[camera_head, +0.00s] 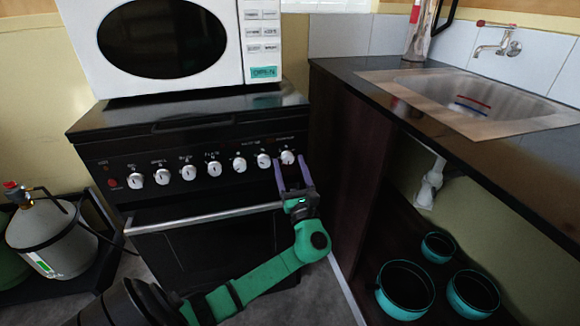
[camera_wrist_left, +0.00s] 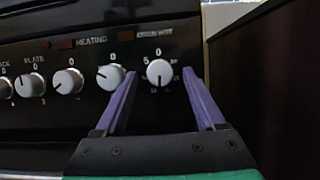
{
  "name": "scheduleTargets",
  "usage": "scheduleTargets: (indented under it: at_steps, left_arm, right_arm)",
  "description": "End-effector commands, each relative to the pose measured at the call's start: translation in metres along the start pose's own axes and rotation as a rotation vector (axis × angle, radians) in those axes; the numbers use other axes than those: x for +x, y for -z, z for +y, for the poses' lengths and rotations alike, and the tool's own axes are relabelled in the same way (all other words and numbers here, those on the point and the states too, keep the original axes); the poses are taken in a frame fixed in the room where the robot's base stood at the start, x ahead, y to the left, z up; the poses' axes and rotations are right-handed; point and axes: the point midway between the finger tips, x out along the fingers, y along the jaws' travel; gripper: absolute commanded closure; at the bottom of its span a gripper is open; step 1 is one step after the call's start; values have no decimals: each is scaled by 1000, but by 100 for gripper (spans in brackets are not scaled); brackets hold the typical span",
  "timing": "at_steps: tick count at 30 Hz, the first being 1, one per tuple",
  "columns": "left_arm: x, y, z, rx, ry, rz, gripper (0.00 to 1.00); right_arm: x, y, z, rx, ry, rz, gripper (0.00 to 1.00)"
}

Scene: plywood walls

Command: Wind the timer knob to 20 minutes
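The timer knob appears to be the rightmost white knob (camera_head: 287,157) on the black stove's panel, though its label is too small to be sure. In the left wrist view this round knob (camera_wrist_left: 160,71) has a 0 above it, a 5 at its upper left and more marks around it. A dark mark shows on its lower part; its exact setting is hard to read. My left gripper (camera_head: 291,163) is open in front of it. Its two purple fingers (camera_wrist_left: 159,76) stand apart, one on each side of the knob; contact is not visible. My right gripper is not in view.
Several other white knobs (camera_head: 213,169) line the panel to the left. The oven door handle (camera_head: 205,218) runs below. A dark cabinet side (camera_head: 345,150) stands close on the right. A microwave (camera_head: 170,45) sits on the stove, and pots (camera_head: 405,290) lie low at right.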

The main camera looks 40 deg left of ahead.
Motion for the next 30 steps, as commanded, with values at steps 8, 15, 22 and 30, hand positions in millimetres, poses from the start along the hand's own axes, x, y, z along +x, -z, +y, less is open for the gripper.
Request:
scheduleTargets:
  at_steps: [8, 15, 22, 30]
  left_arm:
    - [-1, 0, 0, 0, 0, -1, 29]
    - [-46, 1, -1, 0, 3, 4, 29]
    - [-114, 1, 0, -1, 1, 4, 29]
    - [-146, 0, 0, -1, -1, 0, 29]
  right_arm:
    - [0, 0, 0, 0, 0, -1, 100]
    - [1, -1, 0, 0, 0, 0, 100]
    - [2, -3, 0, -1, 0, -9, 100]
    - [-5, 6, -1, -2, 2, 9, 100]
